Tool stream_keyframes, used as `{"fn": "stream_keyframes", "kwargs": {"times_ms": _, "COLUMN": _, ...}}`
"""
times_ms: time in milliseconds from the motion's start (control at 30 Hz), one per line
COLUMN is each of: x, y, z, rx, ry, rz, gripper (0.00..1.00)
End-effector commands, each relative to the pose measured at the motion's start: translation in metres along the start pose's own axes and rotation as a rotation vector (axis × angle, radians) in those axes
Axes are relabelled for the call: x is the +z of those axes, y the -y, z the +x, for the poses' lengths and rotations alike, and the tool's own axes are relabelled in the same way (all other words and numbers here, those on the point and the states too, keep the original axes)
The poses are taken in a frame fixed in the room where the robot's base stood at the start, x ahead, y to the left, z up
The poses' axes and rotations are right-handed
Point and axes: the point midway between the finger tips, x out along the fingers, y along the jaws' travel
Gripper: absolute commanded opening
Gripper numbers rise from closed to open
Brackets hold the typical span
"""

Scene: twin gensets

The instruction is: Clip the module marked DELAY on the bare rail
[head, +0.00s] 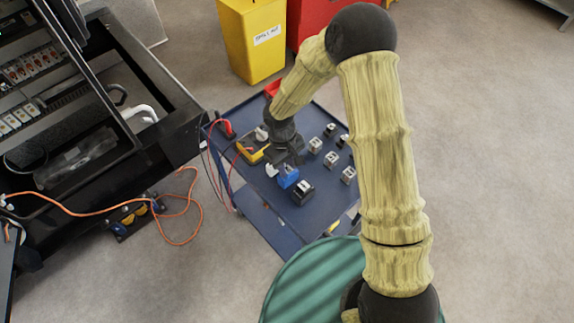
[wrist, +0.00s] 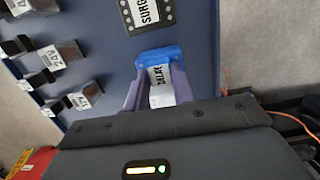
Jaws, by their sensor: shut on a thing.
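My gripper (head: 287,163) is low over the blue cart at the picture's middle. In the wrist view its two fingers (wrist: 157,92) are closed on the sides of a blue module with a white labelled front (wrist: 160,80). The lettering is turned and partly hidden, so I cannot confirm that it says DELAY. The blue module also shows in the head view (head: 288,177), at or just above the cart top; I cannot tell if it touches. I cannot pick out the bare rail for certain; the open cabinet (head: 60,90) at left holds rows of modules.
A black module marked SURGE (wrist: 140,14) lies close beside the held one. Several small modules (head: 331,159) stand on the cart (head: 262,195). A yellow meter (head: 253,152) with red leads is nearby. An orange cable (head: 180,235) crosses the floor. Yellow (head: 250,45) and red bins stand behind.

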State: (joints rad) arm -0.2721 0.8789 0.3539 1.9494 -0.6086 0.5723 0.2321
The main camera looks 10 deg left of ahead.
Motion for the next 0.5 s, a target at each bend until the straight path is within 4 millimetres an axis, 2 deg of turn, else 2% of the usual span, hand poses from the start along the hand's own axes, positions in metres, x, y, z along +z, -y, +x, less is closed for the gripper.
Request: {"fn": "stream_keyframes", "kwargs": {"times_ms": 500, "x": 0.003, "y": 0.000, "z": -0.018, "rx": 0.000, "ry": 0.000, "rz": -0.001, "gripper": 0.00}}
